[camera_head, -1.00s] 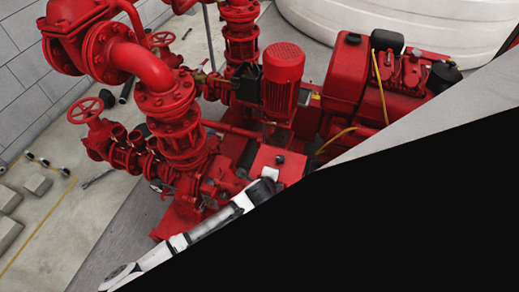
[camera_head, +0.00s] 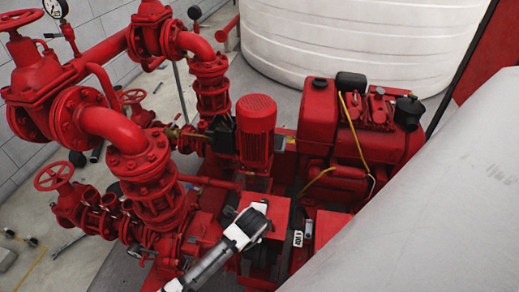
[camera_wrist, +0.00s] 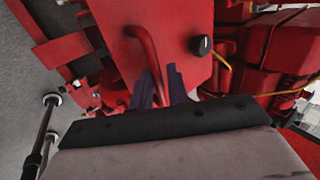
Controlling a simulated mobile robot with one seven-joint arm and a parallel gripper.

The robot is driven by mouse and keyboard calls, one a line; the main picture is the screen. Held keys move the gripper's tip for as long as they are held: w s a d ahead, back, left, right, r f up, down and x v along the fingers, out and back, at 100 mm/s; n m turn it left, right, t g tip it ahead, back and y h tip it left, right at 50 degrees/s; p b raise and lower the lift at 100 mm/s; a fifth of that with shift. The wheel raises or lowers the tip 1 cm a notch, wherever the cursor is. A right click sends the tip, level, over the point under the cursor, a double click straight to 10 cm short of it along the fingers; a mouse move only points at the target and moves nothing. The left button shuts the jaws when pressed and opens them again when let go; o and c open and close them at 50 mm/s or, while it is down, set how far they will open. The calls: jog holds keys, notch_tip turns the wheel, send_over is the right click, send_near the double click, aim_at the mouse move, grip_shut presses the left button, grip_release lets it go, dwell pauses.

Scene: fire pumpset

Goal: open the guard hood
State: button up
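The guard hood (camera_head: 277,218) is a red box-like cover low in the middle of the head view, partly hidden by my arm. In the wrist view its red panel (camera_wrist: 185,25) fills the upper middle, with a curved red handle (camera_wrist: 143,45) and a round black knob (camera_wrist: 202,46). My gripper (camera_wrist: 160,82) has its dark fingers on either side of the handle's lower end, with a narrow gap that the handle appears to fill. Actual contact is hard to see. The hood looks down over the coupling area.
Red pipes and valves (camera_head: 125,130) stand to the left. A red motor (camera_head: 256,130) is behind the hood, and the red engine (camera_head: 350,130) with a yellow cable is to the right. A white tank (camera_head: 355,40) stands behind. Bare floor (camera_head: 85,255) shows lower left.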

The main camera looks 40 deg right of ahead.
jog(key=shift+o, duration=1.3)
jog(key=shift+d, duration=0.1)
jog(key=shift+r, duration=0.1)
jog(key=v, duration=1.3)
jog(key=shift+a+r+b, duration=0.25)
jog(key=shift+a+b, duration=0.05)
jog(key=shift+b, duration=0.05)
jog(key=shift+s, duration=0.1)
